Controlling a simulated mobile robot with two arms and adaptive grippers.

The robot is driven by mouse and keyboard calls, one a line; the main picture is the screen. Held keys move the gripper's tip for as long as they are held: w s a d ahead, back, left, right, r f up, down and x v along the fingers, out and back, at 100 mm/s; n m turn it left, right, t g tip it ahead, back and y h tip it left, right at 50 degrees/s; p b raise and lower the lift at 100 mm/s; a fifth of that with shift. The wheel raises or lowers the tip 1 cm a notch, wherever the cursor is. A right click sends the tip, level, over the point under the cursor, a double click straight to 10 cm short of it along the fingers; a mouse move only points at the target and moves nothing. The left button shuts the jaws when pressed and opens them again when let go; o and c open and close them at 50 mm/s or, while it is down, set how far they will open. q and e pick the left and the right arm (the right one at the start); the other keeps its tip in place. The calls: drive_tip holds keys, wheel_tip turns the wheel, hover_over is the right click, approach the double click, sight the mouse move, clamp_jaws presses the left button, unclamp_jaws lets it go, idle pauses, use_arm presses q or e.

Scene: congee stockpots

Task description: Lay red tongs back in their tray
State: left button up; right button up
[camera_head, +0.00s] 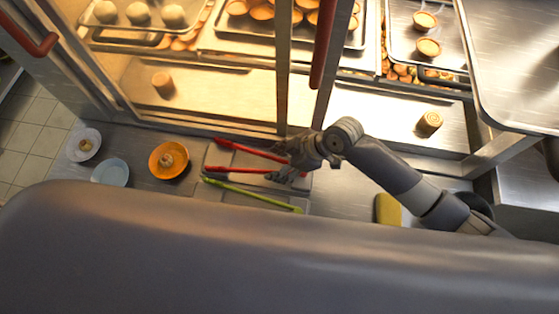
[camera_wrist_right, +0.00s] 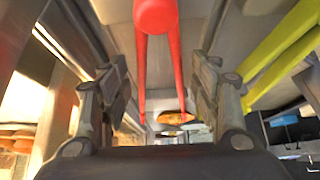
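The red tongs (camera_head: 243,170) show over the grey tray (camera_head: 238,157), their two arms spread toward the left. In the head view my right gripper (camera_head: 297,170) is at their right end and hides it. In the right wrist view the red tongs (camera_wrist_right: 157,20) run between the two fingers of my right gripper (camera_wrist_right: 162,88). The fingers are wide apart, with gaps to the tongs, so it is open. I cannot tell whether the tongs touch the tray. My left gripper is not in view.
Green tongs (camera_head: 252,194) lie along the tray's near side. An orange bowl (camera_head: 168,160) and two small plates stand to the left. A yellow sponge (camera_head: 387,209) is to the right. The glass cabinet with red handles (camera_head: 321,50) borders the counter behind.

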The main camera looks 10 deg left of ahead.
drive_tip(key=v, duration=1.2)
